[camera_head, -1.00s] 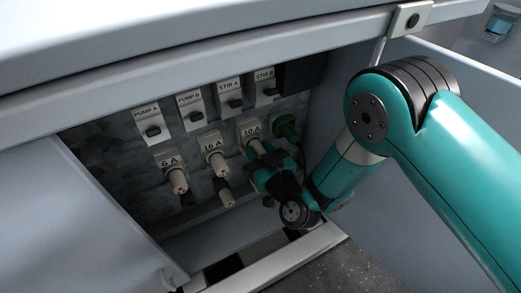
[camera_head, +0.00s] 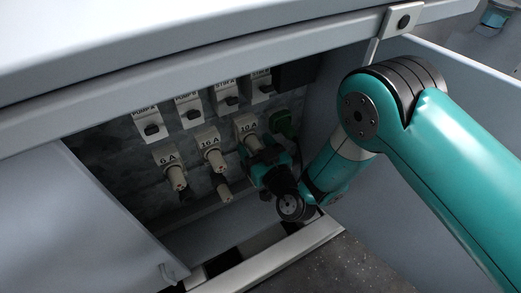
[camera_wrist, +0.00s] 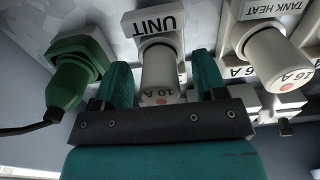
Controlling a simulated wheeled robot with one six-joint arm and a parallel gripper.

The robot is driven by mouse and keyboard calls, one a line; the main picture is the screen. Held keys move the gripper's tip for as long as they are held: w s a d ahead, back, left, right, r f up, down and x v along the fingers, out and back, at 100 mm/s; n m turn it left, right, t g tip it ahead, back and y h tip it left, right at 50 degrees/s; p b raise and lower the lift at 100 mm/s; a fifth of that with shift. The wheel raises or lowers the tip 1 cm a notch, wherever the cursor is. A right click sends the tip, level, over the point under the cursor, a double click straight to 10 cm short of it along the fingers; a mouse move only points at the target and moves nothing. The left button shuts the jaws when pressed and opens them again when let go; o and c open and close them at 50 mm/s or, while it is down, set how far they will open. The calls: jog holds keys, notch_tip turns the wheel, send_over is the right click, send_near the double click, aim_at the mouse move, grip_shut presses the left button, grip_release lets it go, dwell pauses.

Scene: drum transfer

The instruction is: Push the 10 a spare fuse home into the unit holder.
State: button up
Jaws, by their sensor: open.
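The unit holder (camera_wrist: 155,24) is a pale block marked UNIT, seen upside down in the wrist view. A pale round fuse marked 10 A with a red dot (camera_wrist: 160,70) sticks out of it, in line with it. How deep it sits I cannot tell. My gripper (camera_wrist: 162,80) is open, with one teal finger on each side of the fuse; its lower end is partly hidden behind the gripper's dark bar. In the head view the holder marked 10 A (camera_head: 245,122) is at the right of the lower row, and my gripper (camera_head: 262,158) covers most of the fuse.
A green plug (camera_wrist: 66,88) with a black cable is close beside my gripper. The tank heat holder (camera_wrist: 264,22) with its 16 A fuse (camera_wrist: 278,60) is on the other side. A 6 A holder (camera_head: 166,156) is farther left, and switches (camera_head: 152,128) line the upper row.

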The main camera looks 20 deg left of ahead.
jog(key=shift+f, duration=0.1)
jog(key=b, duration=0.3)
jog(key=shift+s+d+f, duration=0.25)
jog(key=shift+s+d, duration=0.1)
jog(key=shift+d, duration=0.05)
jog(key=b+v, duration=0.6)
jog(key=v, duration=1)
jog(key=shift+s+r, duration=0.15)
jog(key=shift+r, duration=0.2)
jog(key=shift+d, duration=0.1)
